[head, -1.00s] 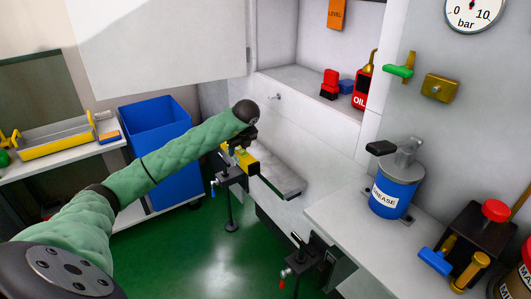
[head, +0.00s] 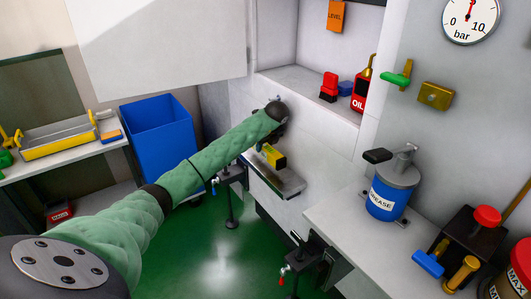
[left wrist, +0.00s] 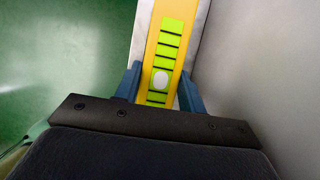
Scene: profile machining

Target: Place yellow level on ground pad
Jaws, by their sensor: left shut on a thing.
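The yellow level (head: 273,157) is in my left gripper (head: 267,148), just above the pale grey pad (head: 290,188), which sticks out from the machine's wall. In the left wrist view, the blue fingers of my left gripper (left wrist: 158,92) are shut on the sides of the level (left wrist: 151,45). Its green striped window shows a white bubble. A strip of light grey surface (left wrist: 143,35) shows beneath and beside it. I cannot tell whether the level touches the pad. My right gripper is out of view.
A wall (head: 320,140) rises close behind the pad. Clamp stands (head: 232,185) are at its left, and another (head: 297,265) is in front. A blue grease can (head: 390,195) stands on the right bench. A blue bin (head: 160,140) and tray table are at left.

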